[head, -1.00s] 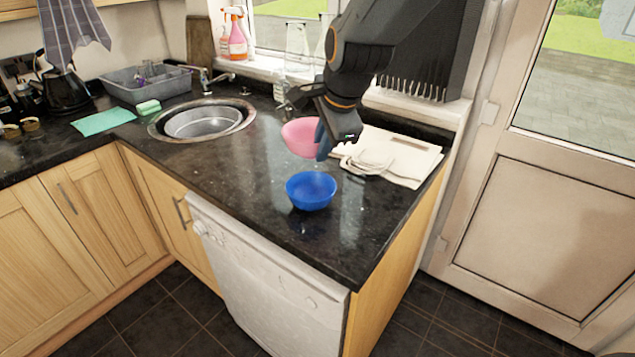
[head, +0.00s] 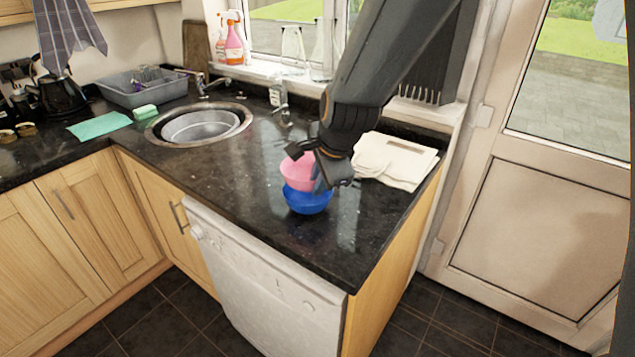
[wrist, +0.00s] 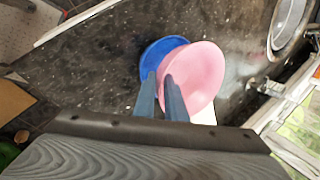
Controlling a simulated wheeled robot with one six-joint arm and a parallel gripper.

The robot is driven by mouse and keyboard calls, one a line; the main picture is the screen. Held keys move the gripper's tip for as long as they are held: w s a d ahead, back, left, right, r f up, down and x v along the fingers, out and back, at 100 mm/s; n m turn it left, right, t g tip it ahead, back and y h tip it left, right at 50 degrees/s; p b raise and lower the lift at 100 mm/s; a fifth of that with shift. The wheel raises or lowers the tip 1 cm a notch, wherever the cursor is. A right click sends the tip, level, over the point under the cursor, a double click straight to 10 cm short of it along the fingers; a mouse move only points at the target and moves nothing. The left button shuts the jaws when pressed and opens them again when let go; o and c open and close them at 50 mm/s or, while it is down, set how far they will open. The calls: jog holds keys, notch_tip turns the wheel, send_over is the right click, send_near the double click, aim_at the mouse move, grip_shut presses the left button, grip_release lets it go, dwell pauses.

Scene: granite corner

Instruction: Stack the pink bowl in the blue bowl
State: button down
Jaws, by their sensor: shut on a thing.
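The pink bowl (head: 297,172) is held by my gripper (head: 318,180) just above the blue bowl (head: 306,201) on the dark counter. In the head view the pink bowl overlaps the blue bowl's back rim; whether they touch I cannot tell. The wrist view shows my gripper (wrist: 160,84) shut on the near rim of the pink bowl (wrist: 194,75). There the blue bowl (wrist: 151,58) shows from under the pink bowl, off to its left, so the two are not centred. The blue bowl's inside is mostly hidden.
A folded cream cloth bag (head: 395,160) lies behind and right of the bowls. A round sink (head: 200,125) with a tap is at the left. The counter (head: 235,180) is clear left of the bowls; its front edge is close.

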jog(key=shift+f, duration=0.55)
jog(key=c, duration=1.8)
grip_release()
jog(key=shift+r, duration=0.15)
jog(key=v, duration=1.3)
jog(key=shift+w, duration=0.15)
jog(key=s+d+f+n+g+h, duration=0.1)
jog(key=s+d+f+n, duration=0.2)
jog(key=d, duration=0.4)
jog(key=s+d+f+n+g+h, duration=0.1)
jog(key=s+d+f+n, duration=0.3)
jog(key=d, duration=0.3)
jog(key=s+d+f+n+g, duration=0.1)
jog(key=s+d+f+n, duration=0.3)
jog(key=d, duration=0.3)
jog(key=shift+d+f+n+h, duration=0.35)
jog(key=shift+f+n+h, duration=0.05)
jog(key=shift+f+n, duration=0.5)
